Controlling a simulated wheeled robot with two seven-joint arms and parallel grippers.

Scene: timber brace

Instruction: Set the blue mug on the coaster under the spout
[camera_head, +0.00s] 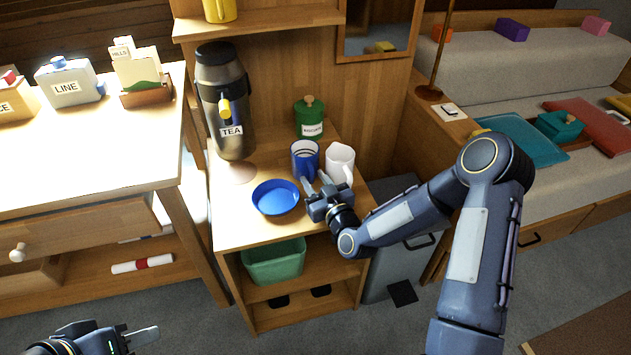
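The blue mug (304,160) stands upright on the small wooden cabinet top, behind the blue dish. The brown round coaster (240,173) lies in front of the black and steel tea urn (222,90), below its yellow-handled spout (225,108); nothing stands on it. My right gripper (315,180) is low over the cabinet top, just in front of the blue mug, with its fingers apart and nothing seen between them. I cannot tell whether a finger touches the mug. My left gripper (138,338) is at the bottom left, partly cut off, away from the cabinet.
A blue dish (276,197) sits at the front, between coaster and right gripper. A green canister (309,118) is behind. The white-topped table (90,150) stands left, and a grey bin (390,270) right.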

